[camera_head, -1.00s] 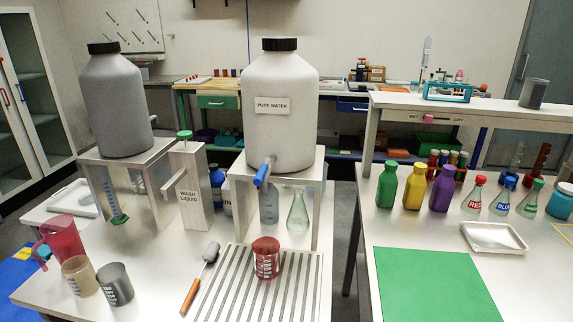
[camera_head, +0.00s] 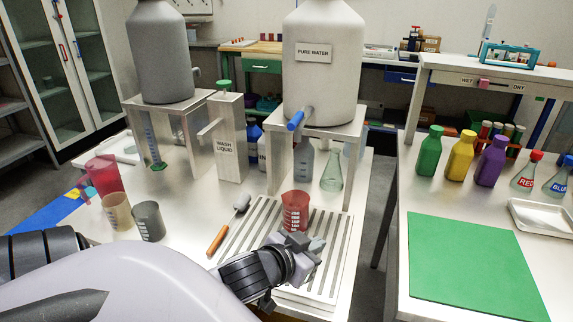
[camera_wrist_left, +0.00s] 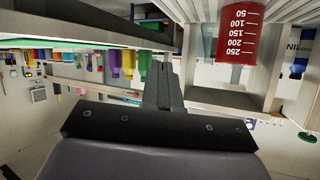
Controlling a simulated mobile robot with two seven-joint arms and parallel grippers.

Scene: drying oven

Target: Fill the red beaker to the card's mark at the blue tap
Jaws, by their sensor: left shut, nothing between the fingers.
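The red beaker (camera_head: 295,208) stands upright on the slatted drain tray (camera_head: 252,232), in front of and below the blue tap (camera_head: 296,120) of the pure water tank (camera_head: 323,75). In the left wrist view the red beaker (camera_wrist_left: 240,38) appears upside down, its white scale facing me. I cannot make out liquid in it. My left gripper (camera_head: 308,247) is shut and empty over the tray, just in front of the beaker, apparently apart from it. Its closed fingers also show in the left wrist view (camera_wrist_left: 162,88). I cannot make out the card. My right gripper is out of view.
A brush with an orange handle (camera_head: 218,239) lies at the tray's left edge. A grey cup (camera_head: 148,222), a tan cup (camera_head: 117,211) and a red jug (camera_head: 104,175) stand left. A flask (camera_head: 332,170) is under the tank stand. The green mat (camera_head: 473,266) is bare.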

